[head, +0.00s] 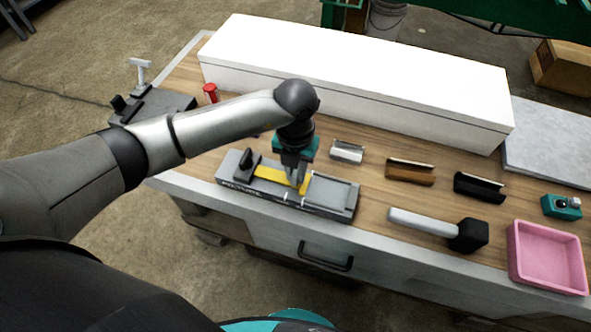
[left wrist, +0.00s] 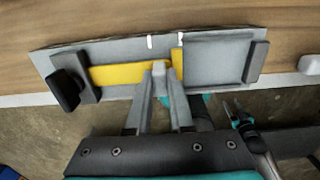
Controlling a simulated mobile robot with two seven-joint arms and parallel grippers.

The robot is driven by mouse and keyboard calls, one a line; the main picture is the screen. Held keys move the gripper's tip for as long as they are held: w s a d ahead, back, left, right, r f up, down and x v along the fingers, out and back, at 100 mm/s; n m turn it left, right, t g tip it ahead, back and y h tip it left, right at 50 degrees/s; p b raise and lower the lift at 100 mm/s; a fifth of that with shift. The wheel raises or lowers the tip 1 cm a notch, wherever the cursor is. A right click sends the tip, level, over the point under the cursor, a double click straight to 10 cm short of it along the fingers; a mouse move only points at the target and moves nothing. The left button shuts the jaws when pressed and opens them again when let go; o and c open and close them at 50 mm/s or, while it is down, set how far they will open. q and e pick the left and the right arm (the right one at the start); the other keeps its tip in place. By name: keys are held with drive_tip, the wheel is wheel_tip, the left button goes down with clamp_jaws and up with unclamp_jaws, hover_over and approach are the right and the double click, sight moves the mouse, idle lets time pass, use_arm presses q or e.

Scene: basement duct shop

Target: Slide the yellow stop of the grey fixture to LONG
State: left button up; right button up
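The grey fixture (head: 332,193) lies near the front edge of the bench, with a dark knob at its left end. Its yellow stop (head: 270,174) is a flat strip in the channel with an upright yellow plate at its right end, which shows in the left wrist view (left wrist: 178,62). Two white marks are on the fixture's edge; I cannot read a LONG label. My left gripper (head: 297,184) points down into the channel. Its fingertips (left wrist: 166,70) are together over the strip, just left of the upright plate; contact is unclear. My right gripper (left wrist: 236,110) shows small beyond the bench edge.
A long white box (head: 350,85) stands behind the fixture. A mallet (head: 430,224), a pink tray (head: 546,258), and brown (head: 410,173) and black (head: 478,187) pieces lie to the right. A red item (head: 211,93) stands at the back left.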

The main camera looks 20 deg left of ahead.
sight(277, 175)
use_arm(q)
clamp_jaws()
idle(0.8)
drive_tip(key=shift+w+a, duration=0.15)
drive_tip(key=shift+a, duration=2.1)
drive_tip(key=o, duration=0.6)
unclamp_jaws()
drive_tip(key=shift+a, duration=0.1)
drive_tip(key=shift+c, duration=0.2)
drive_tip(key=shift+o, duration=0.2)
drive_tip(key=shift+r, duration=0.1)
